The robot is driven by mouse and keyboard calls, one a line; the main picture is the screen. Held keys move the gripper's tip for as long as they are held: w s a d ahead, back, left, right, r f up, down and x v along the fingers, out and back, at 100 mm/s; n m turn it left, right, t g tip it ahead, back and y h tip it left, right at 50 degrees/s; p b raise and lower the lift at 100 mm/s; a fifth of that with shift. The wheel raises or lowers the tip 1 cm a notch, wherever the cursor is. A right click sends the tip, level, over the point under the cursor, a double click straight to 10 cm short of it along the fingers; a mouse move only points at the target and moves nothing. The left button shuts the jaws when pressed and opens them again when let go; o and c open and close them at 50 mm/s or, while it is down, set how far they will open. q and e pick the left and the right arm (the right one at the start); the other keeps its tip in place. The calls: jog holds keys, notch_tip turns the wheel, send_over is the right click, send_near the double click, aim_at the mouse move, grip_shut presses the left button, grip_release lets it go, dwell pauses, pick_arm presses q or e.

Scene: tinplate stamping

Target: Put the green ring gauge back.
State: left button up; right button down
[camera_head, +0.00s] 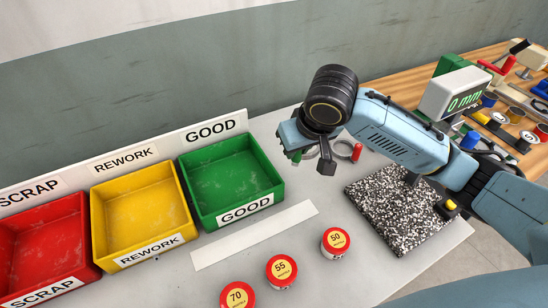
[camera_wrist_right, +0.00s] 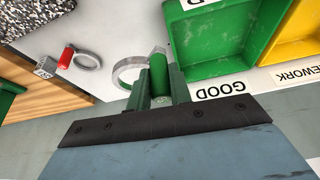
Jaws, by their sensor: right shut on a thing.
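My right gripper (camera_head: 311,160) is over the grey table to the right of the green GOOD bin. In the right wrist view, its fingers (camera_wrist_right: 159,88) are shut on the green handle of the green ring gauge (camera_wrist_right: 158,67). The gauge's metal ring (camera_wrist_right: 128,68) sticks out beside the fingers. In the head view the arm and fingers hide most of this gauge. I cannot tell whether it touches the table. A second ring gauge with a red handle (camera_head: 357,152) lies close by; it also shows in the right wrist view (camera_wrist_right: 68,56). My left gripper is not in view.
The GOOD bin (camera_head: 273,164), yellow REWORK bin (camera_head: 179,195) and red SCRAP bin (camera_head: 88,230) stand at left. Several red-lidded tins, one marked 50 (camera_head: 336,240), stand in front. A speckled plate (camera_head: 385,215) and a "0 mm" display (camera_head: 455,95) are at right.

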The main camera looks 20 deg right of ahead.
jog(key=w+d+f+n+y+p, duration=0.2)
jog(key=w+d+f+n+p, duration=0.25)
jog(key=p, duration=0.45)
jog(key=shift+n, duration=0.25)
jog(key=shift+w+a+f+b, duration=0.1)
jog(key=shift+w+f+b, duration=0.1)
jog(key=shift+f, duration=2.3)
jog(key=shift+w+f+b, duration=0.1)
jog(key=shift+f+b, duration=0.05)
jog(key=shift+f, duration=2.3)
jog(key=shift+f, duration=0.1)
jog(key=c, duration=1.7)
grip_release()
jog(key=shift+g, duration=0.3)
jog(key=o, duration=0.4)
